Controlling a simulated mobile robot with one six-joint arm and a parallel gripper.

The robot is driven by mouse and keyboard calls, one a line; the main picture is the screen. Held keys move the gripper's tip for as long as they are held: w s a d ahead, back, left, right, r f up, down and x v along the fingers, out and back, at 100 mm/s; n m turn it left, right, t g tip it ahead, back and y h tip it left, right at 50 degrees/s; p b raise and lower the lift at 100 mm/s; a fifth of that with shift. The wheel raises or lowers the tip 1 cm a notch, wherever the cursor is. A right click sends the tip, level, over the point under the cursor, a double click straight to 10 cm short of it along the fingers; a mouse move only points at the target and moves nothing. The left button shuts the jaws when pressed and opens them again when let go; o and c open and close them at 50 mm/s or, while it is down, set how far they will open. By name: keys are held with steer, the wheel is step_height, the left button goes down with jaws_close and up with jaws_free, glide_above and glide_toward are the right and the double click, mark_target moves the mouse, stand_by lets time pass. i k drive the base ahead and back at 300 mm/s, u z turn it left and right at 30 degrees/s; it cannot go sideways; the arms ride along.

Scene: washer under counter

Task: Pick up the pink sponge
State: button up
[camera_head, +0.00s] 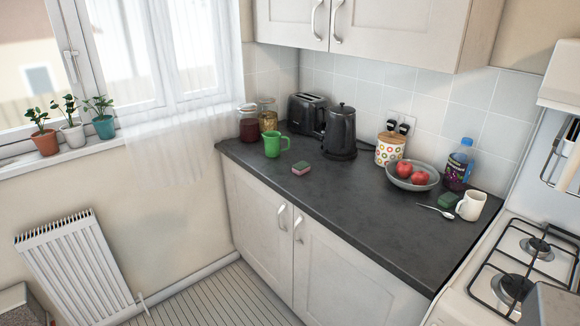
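The pink sponge (301,169) lies flat on the dark countertop (345,195), near its front edge. Its top looks dark and its side pink. It stands apart from the green jug (275,145) to its left and the black kettle (341,132) behind it to the right. A second, green sponge (448,201) lies further right, by the white mug. My gripper is not in view.
A bowl (412,175) with red apples, a spoon (436,211), a white mug (471,206) and a bottle (458,165) stand at the right. Jars and a toaster (307,114) stand at the back. The wall cupboard (392,35) hangs above. The counter's middle is clear.

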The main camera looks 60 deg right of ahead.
mark_target(299, 169)
steer(key=i, duration=0.85)
steer(key=z, duration=0.05)
